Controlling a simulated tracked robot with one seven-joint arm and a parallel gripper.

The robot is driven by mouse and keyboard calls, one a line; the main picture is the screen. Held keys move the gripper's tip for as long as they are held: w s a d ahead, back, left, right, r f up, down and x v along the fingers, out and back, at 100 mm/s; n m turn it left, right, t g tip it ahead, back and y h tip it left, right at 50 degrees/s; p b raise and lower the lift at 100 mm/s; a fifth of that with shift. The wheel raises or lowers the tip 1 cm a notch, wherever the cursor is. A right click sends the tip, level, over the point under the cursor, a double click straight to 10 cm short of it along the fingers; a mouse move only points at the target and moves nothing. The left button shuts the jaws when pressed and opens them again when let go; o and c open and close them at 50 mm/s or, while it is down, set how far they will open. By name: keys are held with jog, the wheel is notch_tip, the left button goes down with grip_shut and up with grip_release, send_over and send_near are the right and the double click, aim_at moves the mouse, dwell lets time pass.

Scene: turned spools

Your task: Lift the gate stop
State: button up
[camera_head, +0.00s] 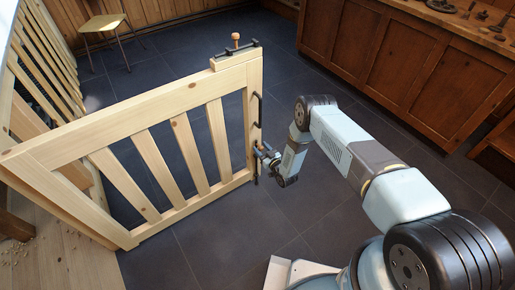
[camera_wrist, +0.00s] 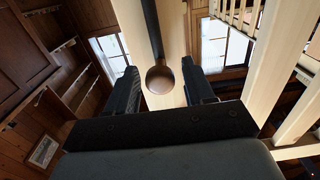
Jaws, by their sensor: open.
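The pale wooden gate (camera_head: 178,126) has dark hardware down its right end post. A dark rod, which looks like the gate stop (camera_head: 256,172), runs low on that post. In the wrist view a dark rod (camera_wrist: 152,30) ends in a round brown knob (camera_wrist: 160,80). My gripper (camera_head: 262,151) is at the post's lower part. Its two dark fingers stand open on either side of the knob, with gaps visible on both sides. How deep the knob sits between the fingers is hard to tell. The rod's lower end is partly hidden in the head view.
A black latch with an orange knob (camera_head: 235,40) sits on the gate's top corner. A black pull handle (camera_head: 258,108) is higher on the end post. Wooden cabinets (camera_head: 385,55) line the right back, and a stool (camera_head: 105,25) stands behind. Dark tiled floor is clear around the gate.

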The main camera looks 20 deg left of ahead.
jog(key=shift+w+a, duration=0.2)
jog(key=shift+a, duration=0.05)
jog(key=shift+c, duration=0.3)
grip_shut()
